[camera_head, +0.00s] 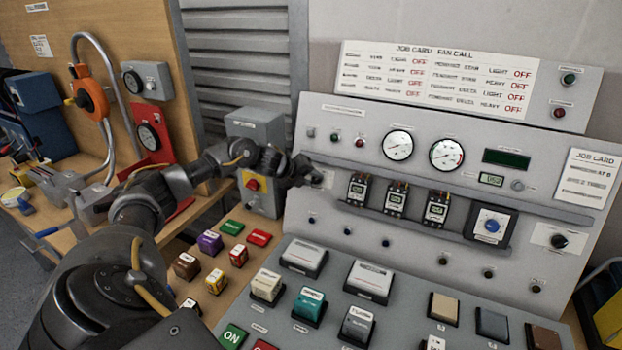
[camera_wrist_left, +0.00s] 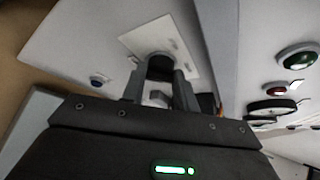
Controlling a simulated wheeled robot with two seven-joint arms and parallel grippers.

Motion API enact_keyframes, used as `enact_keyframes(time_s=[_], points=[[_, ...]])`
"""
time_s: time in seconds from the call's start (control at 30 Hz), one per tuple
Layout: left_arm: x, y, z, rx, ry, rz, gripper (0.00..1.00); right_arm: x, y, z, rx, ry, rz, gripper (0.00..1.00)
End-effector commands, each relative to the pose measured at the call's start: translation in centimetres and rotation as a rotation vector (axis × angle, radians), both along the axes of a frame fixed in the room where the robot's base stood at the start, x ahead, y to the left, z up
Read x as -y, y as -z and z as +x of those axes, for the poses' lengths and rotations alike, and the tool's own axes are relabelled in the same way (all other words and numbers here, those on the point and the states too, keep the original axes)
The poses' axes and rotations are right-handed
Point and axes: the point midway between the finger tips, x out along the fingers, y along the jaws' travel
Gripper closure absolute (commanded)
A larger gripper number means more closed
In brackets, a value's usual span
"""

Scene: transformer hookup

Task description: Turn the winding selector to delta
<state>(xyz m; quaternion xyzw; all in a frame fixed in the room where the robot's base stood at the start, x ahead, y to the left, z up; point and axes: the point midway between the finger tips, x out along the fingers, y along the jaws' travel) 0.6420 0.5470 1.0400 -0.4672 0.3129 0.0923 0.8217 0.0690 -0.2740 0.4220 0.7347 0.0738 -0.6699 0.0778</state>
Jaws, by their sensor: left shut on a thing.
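My left gripper (camera_head: 304,170) reaches the left end of the grey control panel (camera_head: 345,135). In the left wrist view its fingers (camera_wrist_left: 160,88) are shut on a dark round knob (camera_wrist_left: 160,66) on a white plate (camera_wrist_left: 178,40). This looks like the winding selector; its label is too small to read. The fingers hide much of the knob, so its pointer direction cannot be told. In the head view the gripper covers the knob, and part of the white plate (camera_head: 326,179) shows beside it. My right gripper is not in view.
Another black knob (camera_head: 558,241) sits at the panel's right. Two dial gauges (camera_head: 398,145) and several small modules (camera_head: 395,199) are mid-panel. A grey box with a red-and-yellow switch (camera_head: 252,184) stands close to my left forearm. Coloured blocks (camera_head: 210,242) lie on the bench below.

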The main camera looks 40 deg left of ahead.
Motion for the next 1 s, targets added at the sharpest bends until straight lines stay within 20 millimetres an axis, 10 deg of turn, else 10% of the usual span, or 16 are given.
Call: enact_keyframes(time_s=[0.13,0.17,0.33,0.67,1.0], points=[[0.1,0.2,-0.1,-0.003,0.001,0.0,0.93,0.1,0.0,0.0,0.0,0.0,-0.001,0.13],[0.1,0.2,-0.1,-0.003,0.001,0.0,0.69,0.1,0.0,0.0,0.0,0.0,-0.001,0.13],[0.0,0.1,0.0,-0.002,0.001,0.0,0.49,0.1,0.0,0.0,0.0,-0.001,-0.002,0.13],[-0.1,-0.1,-0.3,0.0,-0.001,-0.001,0.49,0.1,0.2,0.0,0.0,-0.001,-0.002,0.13],[-1.0,-3.3,-5.0,0.0,0.0,0.005,0.49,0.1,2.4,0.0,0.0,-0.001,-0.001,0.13]])
